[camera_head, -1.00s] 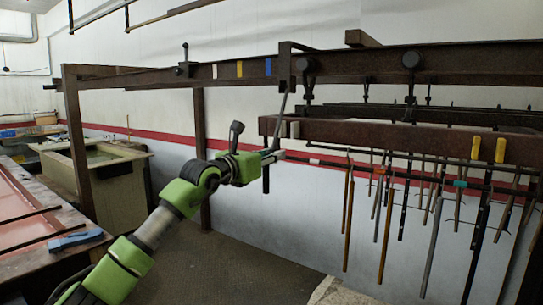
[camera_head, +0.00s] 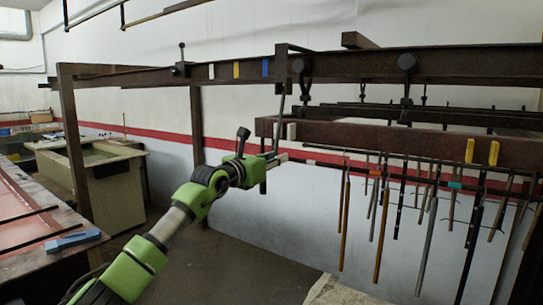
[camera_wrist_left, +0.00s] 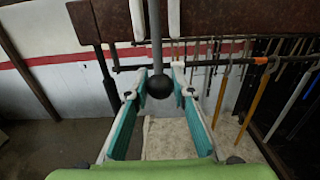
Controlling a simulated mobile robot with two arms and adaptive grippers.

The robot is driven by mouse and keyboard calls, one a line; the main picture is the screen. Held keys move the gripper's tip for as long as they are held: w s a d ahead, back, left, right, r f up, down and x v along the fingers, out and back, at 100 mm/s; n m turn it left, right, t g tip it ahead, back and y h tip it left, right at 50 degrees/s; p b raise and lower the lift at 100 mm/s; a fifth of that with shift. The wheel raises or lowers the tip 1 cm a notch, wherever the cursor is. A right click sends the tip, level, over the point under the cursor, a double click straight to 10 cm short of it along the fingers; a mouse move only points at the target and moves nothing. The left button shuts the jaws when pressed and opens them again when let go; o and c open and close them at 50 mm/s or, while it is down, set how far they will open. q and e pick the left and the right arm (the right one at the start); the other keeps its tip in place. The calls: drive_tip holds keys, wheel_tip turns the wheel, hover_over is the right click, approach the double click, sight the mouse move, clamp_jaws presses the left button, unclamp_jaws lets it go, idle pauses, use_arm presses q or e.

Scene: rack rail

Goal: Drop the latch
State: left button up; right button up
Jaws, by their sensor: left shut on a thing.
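The latch handle (camera_head: 281,100) is a thin grey rod hanging from a dark bracket (camera_head: 282,62) on the overhead rail. Its black ball end (camera_wrist_left: 159,84) shows in the left wrist view between the teal-padded fingers. My left gripper (camera_head: 272,157) reaches up from below and is shut on the handle's lower end. The fingers hide part of the ball in the head view. A second upright lever (camera_head: 182,57) with a dark knob stands on the rail further left. My right gripper is in no view.
The dark rail (camera_head: 350,66) carries white, yellow and blue marks. A rack beam (camera_head: 370,134) hangs below it, close to my gripper, with several long rods hanging at the right. A bench with a blue tool (camera_head: 72,240) stands at the left. The floor between is clear.

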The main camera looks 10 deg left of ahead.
use_arm(q)
drive_tip(key=shift+f+p+x, duration=0.15)
drive_tip(key=shift+p+x, duration=0.4)
drive_tip(key=shift+x, duration=0.85)
drive_tip(key=shift+f+p+x, duration=0.15)
drive_tip(key=shift+p+x, duration=0.35)
drive_tip(key=shift+x, duration=0.85)
drive_tip(key=o, duration=0.7)
drive_tip(key=shift+o, duration=1.4)
drive_tip(key=shift+w+f, duration=0.1)
drive_tip(key=shift+w, duration=0.05)
drive_tip(key=p+v, duration=0.3)
drive_tip(key=v, duration=0.1)
drive_tip(key=shift+s+a, duration=0.15)
drive_tip(key=shift+s, duration=0.15)
drive_tip(key=shift+b+v, duration=0.35)
drive_tip(key=shift+v, duration=0.9)
